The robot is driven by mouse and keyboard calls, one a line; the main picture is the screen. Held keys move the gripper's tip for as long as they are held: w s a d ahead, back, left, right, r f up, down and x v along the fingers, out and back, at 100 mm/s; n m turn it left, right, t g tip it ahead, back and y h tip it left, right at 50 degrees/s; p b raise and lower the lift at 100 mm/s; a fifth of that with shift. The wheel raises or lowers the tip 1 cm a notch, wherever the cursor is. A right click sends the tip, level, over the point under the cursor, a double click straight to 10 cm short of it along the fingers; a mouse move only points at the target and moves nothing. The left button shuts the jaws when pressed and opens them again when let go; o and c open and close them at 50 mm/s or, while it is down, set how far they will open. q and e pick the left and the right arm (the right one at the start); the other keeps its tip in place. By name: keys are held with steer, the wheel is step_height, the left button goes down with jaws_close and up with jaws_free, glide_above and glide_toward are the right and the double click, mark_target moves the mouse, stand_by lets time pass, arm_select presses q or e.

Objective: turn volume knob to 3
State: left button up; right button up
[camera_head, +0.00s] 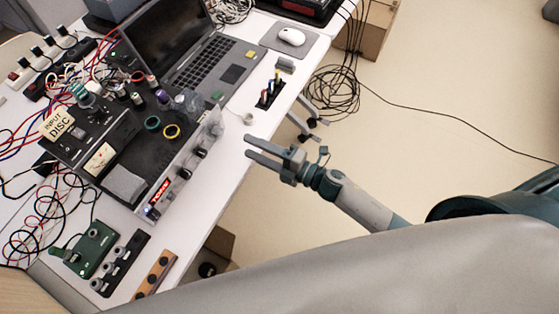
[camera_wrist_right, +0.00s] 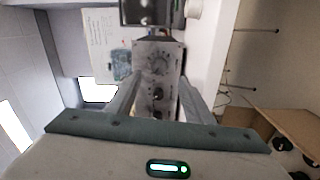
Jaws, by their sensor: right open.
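The audio unit (camera_head: 172,178) stands on the white table with its front panel facing my right arm. The panel carries a red lit display (camera_head: 160,191) and dark knobs, one (camera_head: 200,152) near its far end. In the right wrist view the panel shows a large round dial (camera_wrist_right: 158,65) with smaller knobs below it. I cannot read which knob is volume or its setting. My left gripper is not in view.
A laptop (camera_head: 207,77) and a white mouse (camera_head: 291,36) are at the back of the table. Small boxes (camera_head: 93,247) stand at the near left. Black cables (camera_head: 343,92) lie coiled on the floor.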

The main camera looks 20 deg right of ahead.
steer(key=b+v, duration=0.2)
steer(key=v, duration=0.6)
stand_by(0.4)
steer(key=s+d+f+m+g+h, duration=0.1)
steer(key=s+d+f+m+h, duration=0.3)
steer(key=f, duration=0.7)
steer(key=s+d+f+m+g+h, duration=0.1)
steer(key=d+f+m+h, duration=0.35)
steer(key=f, duration=0.65)
steer(key=s+d+f+m+g+h, duration=0.1)
steer(key=s+d+f+m+h, duration=0.15)
steer(key=d+f+m, duration=0.6)
steer(key=s+a+f+m+g, duration=0.1)
steer(key=s+f+m+g, duration=0.1)
steer(key=s+f, duration=0.4)
steer(key=s+a+f+m+g+h, duration=0.1)
steer(key=s+f+g, duration=0.3)
steer(key=s, duration=1.1)
steer(key=s+a+f+m+g, duration=0.2)
steer(key=s+f+m, duration=0.1)
steer(key=s+f, duration=0.6)
steer(key=shift+s+f+g+h, duration=0.35)
steer(key=shift+s+g+h, duration=0.05)
steer(key=shift+s, duration=0.3)
steer(key=shift+a, duration=0.1)
